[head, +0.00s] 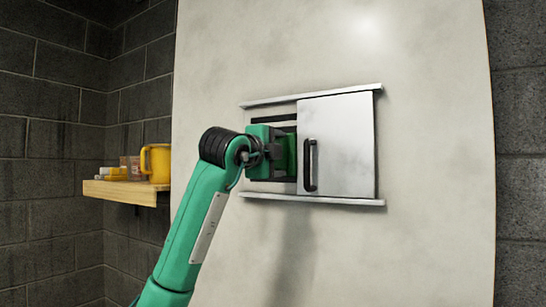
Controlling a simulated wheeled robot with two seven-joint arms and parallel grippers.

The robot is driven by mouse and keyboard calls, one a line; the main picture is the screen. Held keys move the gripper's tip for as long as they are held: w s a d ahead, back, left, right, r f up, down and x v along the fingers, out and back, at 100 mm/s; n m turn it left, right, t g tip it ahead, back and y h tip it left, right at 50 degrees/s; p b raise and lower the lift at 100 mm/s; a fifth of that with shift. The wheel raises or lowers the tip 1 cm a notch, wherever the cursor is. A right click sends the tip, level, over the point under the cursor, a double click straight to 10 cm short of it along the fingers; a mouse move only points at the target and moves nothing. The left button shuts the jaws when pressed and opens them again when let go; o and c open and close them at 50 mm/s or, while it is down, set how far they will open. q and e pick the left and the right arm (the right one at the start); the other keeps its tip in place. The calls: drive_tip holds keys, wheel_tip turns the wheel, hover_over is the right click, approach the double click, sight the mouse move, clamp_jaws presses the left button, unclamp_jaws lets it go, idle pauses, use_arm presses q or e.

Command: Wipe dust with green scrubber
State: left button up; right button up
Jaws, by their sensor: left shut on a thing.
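My left arm reaches up from the bottom to a small cabinet set in a pale wall panel. My left gripper (284,153) is at the open left half of the cabinet, shut on a dark green block that looks like the green scrubber (291,155). The scrubber is mostly hidden by the gripper. A black strip (273,119) shows in the opening just above the gripper. I cannot clearly make out dust, and cannot tell whether the scrubber touches the surface behind it. My right gripper is not in view.
A silver sliding door (345,145) with a dark vertical handle (310,165) covers the right half, between upper and lower rails (318,200). A wooden shelf (122,190) at left holds a yellow mug (157,163) and small items. The panel (435,220) is otherwise clear.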

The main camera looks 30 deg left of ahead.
use_arm(q)
drive_tip(key=a, duration=1)
drive_tip(key=shift+w+a, duration=0.3)
drive_tip(key=shift+w, duration=0.15)
idle(0.4)
drive_tip(key=shift+s+a+b, duration=0.2)
drive_tip(key=shift+s+b, duration=1.1)
drive_tip(key=shift+s, duration=1.65)
drive_tip(key=shift+s, duration=0.1)
